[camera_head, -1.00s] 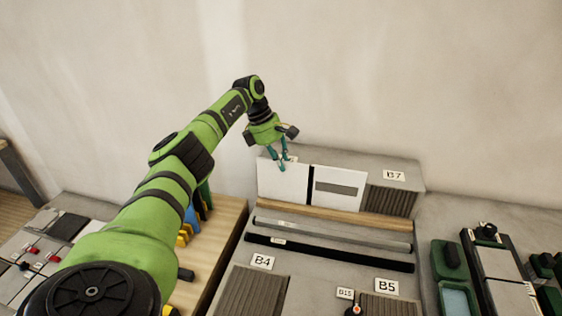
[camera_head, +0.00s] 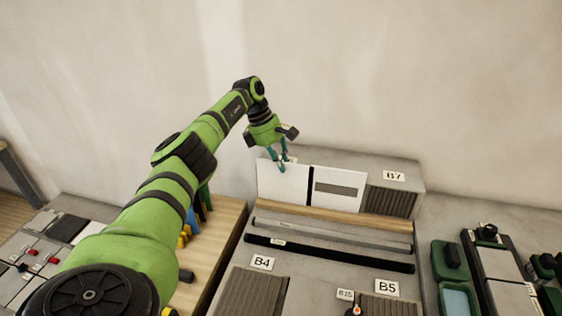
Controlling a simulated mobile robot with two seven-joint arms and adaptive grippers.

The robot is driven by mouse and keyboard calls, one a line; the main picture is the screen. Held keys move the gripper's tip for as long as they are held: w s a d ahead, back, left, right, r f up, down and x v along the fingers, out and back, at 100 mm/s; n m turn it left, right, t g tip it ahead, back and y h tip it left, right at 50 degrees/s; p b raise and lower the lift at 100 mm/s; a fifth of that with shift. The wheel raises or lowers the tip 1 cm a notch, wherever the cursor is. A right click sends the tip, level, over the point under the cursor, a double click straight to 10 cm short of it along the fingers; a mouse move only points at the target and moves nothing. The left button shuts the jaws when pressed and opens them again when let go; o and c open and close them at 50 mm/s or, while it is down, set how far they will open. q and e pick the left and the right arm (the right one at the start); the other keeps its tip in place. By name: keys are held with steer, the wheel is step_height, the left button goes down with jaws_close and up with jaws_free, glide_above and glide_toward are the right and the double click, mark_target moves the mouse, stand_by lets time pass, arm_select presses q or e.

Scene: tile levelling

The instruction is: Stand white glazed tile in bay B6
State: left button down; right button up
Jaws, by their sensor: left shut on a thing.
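A plain white tile (camera_head: 283,188) stands upright at the back of the bench, at the left end of the upright row. My left gripper (camera_head: 281,167) is over its top edge, with teal fingers closed on the tile. The tile's lower edge is at the wooden strip. The label B6 is not readable; the gripper covers part of a label behind the tile. My right gripper is not in view.
A white panel with a grey bar (camera_head: 338,189) stands close to the tile's right. Beyond it is a ribbed slot under the B7 label (camera_head: 393,176). A wooden strip (camera_head: 335,215), a grey bar and a black bar (camera_head: 328,254) lie in front. A plain wall rises behind.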

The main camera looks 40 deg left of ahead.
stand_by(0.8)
arm_select(q)
steer(key=c, duration=1.2)
jaws_free()
steer(key=shift+r+p, duration=2.25)
steer(key=shift+r, duration=0.7)
